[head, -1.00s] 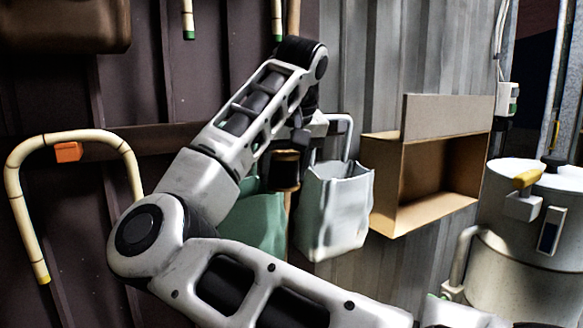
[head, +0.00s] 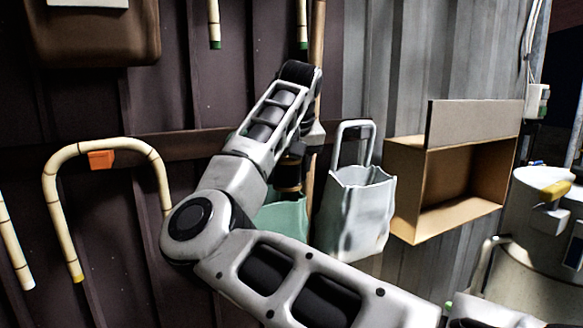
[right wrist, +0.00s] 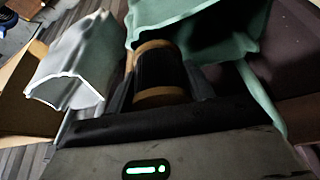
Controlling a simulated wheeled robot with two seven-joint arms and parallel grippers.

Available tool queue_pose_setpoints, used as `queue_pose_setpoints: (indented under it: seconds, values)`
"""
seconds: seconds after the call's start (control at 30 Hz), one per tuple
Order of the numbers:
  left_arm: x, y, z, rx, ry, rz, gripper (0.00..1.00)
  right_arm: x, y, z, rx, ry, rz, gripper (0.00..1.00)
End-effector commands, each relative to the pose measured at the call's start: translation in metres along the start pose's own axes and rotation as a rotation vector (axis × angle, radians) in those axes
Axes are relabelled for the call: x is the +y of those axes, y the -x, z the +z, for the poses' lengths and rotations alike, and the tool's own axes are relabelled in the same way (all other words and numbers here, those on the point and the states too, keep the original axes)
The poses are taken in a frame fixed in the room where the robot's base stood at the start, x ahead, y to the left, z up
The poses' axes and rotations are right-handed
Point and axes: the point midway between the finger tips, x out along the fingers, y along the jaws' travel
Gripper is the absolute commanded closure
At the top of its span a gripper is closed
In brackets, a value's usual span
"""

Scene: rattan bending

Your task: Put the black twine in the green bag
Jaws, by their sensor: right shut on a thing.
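The black twine (head: 289,174) is a dark spool with tan ends. My right gripper (head: 298,152) is shut on it and holds it just above the green bag (head: 284,220), at the bag's opening in the head view. My forearm hides much of the gripper and part of the bag. In the right wrist view, the twine (right wrist: 160,72) sits between the fingers, with the green bag (right wrist: 250,25) beyond it and its opening close by. I cannot tell how far the spool is inside the rim. My left gripper is not in view.
A pale grey bag (head: 358,215) hangs just right of the green one. An open cardboard box (head: 410,190) is farther right, then a white metal vessel (head: 520,225). A bent rattan cane (head: 53,200) with an orange block (head: 101,160) is on the wall at left.

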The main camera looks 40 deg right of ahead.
Motion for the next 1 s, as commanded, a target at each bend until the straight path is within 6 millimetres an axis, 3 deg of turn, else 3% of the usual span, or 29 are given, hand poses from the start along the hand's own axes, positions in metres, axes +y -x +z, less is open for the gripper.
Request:
queue_pose_setpoints:
  seconds: [0.33,0.37,0.43,0.77,0.87,1.0]
  values:
    - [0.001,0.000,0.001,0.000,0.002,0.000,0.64,0.000,-0.001,-0.001,0.001,0.000,0.000,0.71]
    - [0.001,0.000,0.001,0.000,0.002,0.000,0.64,0.000,-0.001,-0.001,0.001,0.000,0.000,0.39]
    - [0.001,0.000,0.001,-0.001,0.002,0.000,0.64,0.000,-0.001,-0.001,0.001,0.000,0.000,0.22]
    - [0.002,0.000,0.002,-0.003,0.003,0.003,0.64,0.000,0.002,-0.001,0.001,0.000,-0.001,0.22]
    - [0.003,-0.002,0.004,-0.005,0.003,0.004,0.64,-0.001,0.011,-0.002,0.004,0.000,-0.002,0.22]
    - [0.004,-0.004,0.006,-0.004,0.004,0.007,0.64,-0.001,0.037,-0.002,0.006,0.000,-0.003,0.22]
